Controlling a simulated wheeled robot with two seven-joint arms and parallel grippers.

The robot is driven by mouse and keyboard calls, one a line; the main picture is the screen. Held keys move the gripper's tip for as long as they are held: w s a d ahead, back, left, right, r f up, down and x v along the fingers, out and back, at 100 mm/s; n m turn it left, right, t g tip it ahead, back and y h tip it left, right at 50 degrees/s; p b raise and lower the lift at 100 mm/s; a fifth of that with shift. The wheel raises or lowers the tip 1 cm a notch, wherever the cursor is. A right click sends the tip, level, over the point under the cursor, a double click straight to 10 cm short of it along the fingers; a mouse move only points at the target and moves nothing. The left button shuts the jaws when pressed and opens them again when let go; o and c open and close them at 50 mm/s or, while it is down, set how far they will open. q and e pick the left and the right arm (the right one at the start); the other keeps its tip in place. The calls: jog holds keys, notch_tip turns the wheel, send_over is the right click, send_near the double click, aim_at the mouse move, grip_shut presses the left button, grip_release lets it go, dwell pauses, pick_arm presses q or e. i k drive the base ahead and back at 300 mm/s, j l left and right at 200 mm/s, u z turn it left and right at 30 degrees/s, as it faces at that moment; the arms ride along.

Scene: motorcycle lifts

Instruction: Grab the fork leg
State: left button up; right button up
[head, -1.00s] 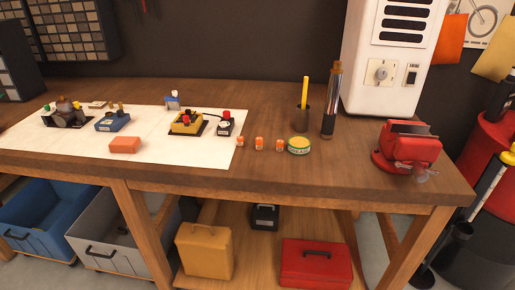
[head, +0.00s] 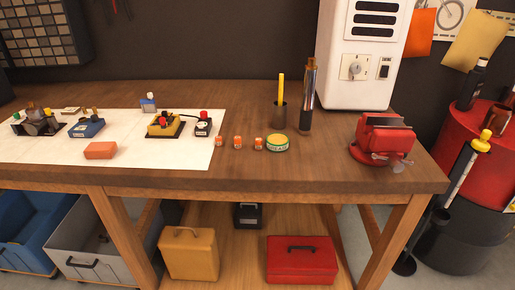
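A tall, slim tube that looks like the fork leg (head: 308,97) stands upright at the back right of the wooden workbench (head: 300,178). It has a dark lower part and a shiny, brownish upper part. It stands just right of a dark cup (head: 279,115) with a yellow stick in it, and left of the white cabinet. Nothing hides it. Neither of my grippers shows in the head view.
A green-and-yellow tin (head: 277,143) and small orange-and-white pots (head: 238,142) stand in front of the tube. A red vice (head: 382,138) is to its right, the white cabinet (head: 362,55) behind. A red drum (head: 470,140) stands beyond the bench's right end.

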aim_at(307, 111)
jog(key=i+l+z, duration=0.15)
jog(key=l, duration=0.25)
jog(key=i+l+z, duration=0.2)
jog(key=l, duration=0.2)
jog(key=l+z, duration=0.15)
jog(key=l, duration=0.2)
jog(key=i+l+z, duration=0.15)
jog(key=i+l, duration=0.1)
jog(key=l, duration=0.1)
